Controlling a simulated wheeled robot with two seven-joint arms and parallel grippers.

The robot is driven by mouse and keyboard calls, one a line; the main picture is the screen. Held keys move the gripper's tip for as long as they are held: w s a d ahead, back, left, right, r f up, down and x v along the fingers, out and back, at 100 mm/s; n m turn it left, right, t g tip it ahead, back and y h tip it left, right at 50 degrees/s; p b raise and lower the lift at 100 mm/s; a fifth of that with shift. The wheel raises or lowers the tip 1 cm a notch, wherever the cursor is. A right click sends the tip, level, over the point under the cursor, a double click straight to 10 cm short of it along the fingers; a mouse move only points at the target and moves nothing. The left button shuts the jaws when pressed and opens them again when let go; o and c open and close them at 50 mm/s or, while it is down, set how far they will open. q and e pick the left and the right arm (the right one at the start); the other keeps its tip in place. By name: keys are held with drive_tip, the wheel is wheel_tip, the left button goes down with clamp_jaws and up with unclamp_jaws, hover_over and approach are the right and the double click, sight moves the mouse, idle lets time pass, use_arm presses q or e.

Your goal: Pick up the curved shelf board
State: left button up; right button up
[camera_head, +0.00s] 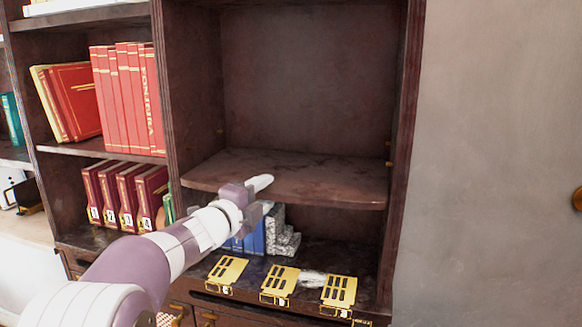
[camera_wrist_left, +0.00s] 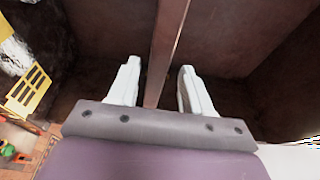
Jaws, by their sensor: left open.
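The curved shelf board (camera_head: 310,176) is a dark brown board with a rounded front edge, set across the right-hand bay of the bookcase. My left gripper (camera_head: 268,194) is at its front edge, left of the middle, with one white finger above the board and one below. In the left wrist view, the board's edge (camera_wrist_left: 167,45) runs as a narrow strip between the two spread fingers of the gripper (camera_wrist_left: 160,66). Gaps show on both sides, so the fingers look clear of the board. My right gripper is not in view.
Blue books (camera_head: 255,238) and a grey speckled stepped block (camera_head: 280,235) stand below the board. Several gold slotted plates, such as the middle one (camera_head: 279,281), lie on the lower ledge. Red books (camera_head: 127,98) fill the left bay. The space above the board is empty.

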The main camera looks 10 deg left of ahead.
sight(274, 185)
use_arm(q)
drive_tip(key=p+x, duration=0.2)
drive_tip(key=x, duration=0.1)
drive_tip(key=shift+w+d, duration=0.15)
drive_tip(key=shift+d, duration=0.2)
drive_tip(key=shift+w+f+p, duration=0.1)
drive_tip(key=shift+w+p, duration=0.2)
drive_tip(key=shift+a, duration=0.15)
drive_tip(key=shift+f, duration=0.15)
drive_tip(key=shift+w, duration=0.1)
drive_tip(key=shift+w, duration=0.1)
clamp_jaws()
drive_tip(key=shift+f, duration=0.1)
drive_tip(key=shift+r, duration=0.2)
